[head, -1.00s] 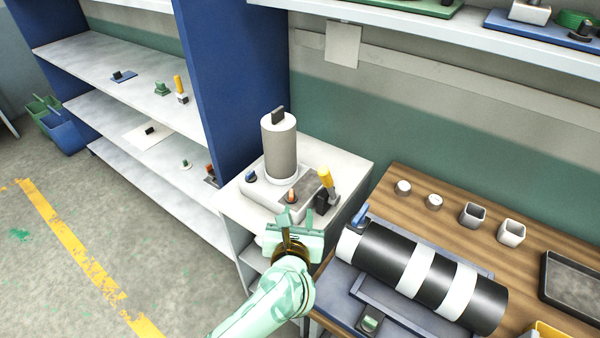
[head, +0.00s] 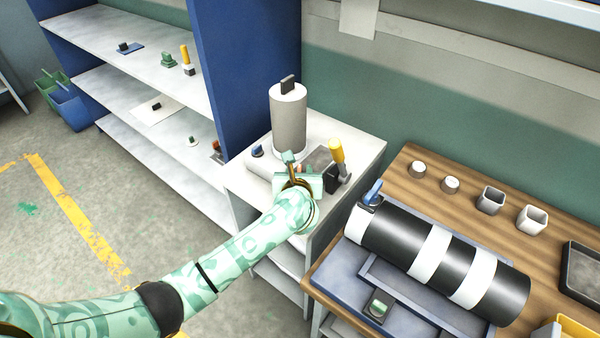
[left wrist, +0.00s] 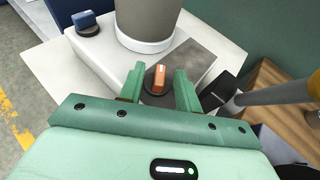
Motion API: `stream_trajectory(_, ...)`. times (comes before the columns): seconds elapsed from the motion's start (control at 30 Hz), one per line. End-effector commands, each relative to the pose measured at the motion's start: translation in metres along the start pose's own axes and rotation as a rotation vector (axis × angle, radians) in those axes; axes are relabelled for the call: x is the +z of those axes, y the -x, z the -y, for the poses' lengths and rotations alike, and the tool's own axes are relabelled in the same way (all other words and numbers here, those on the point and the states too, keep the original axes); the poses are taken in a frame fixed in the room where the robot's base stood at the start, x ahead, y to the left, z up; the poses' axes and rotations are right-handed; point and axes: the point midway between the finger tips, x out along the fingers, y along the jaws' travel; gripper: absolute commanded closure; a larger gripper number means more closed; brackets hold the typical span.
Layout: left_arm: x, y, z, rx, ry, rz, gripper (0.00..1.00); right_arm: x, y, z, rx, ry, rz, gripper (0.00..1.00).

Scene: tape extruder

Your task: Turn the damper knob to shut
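A white machine base with a grey cylinder (head: 289,120) stands on a white stand. An orange knob (left wrist: 159,78) on a dark round seat sits at the base's front, beside a grey plate. My left gripper (left wrist: 160,86) is open, with one green finger on each side of the orange knob; I cannot tell whether they touch it. In the head view my left gripper (head: 292,168) mostly hides that knob. A blue knob (head: 257,151) is on the base's left; it also shows in the left wrist view (left wrist: 85,20). No readable label shows which knob is the damper. My right gripper is out of view.
A yellow-handled lever (head: 337,152) rises close to the right of my left gripper. A black knob (head: 288,83) tops the cylinder. A black-and-white roller (head: 440,262) lies on the wooden bench at right. Shelves (head: 150,75) stand at left, with open floor before them.

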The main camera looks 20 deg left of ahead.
Motion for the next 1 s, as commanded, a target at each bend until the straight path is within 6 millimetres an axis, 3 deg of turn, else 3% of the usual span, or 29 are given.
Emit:
stream_trajectory(0.37,0.001,-0.009,0.0,-0.001,-0.001,0.001,0.66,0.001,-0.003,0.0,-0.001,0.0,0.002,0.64)
stream_trajectory(0.5,0.001,-0.009,0.0,-0.001,-0.001,0.001,1.0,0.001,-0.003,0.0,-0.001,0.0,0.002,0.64)
stream_trajectory(0.77,-0.001,-0.009,0.003,0.033,0.017,0.001,1.0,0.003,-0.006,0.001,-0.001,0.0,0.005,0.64)
stream_trajectory(1.0,-0.005,-0.012,0.006,0.261,0.115,-0.004,1.0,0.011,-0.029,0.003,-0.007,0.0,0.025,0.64)
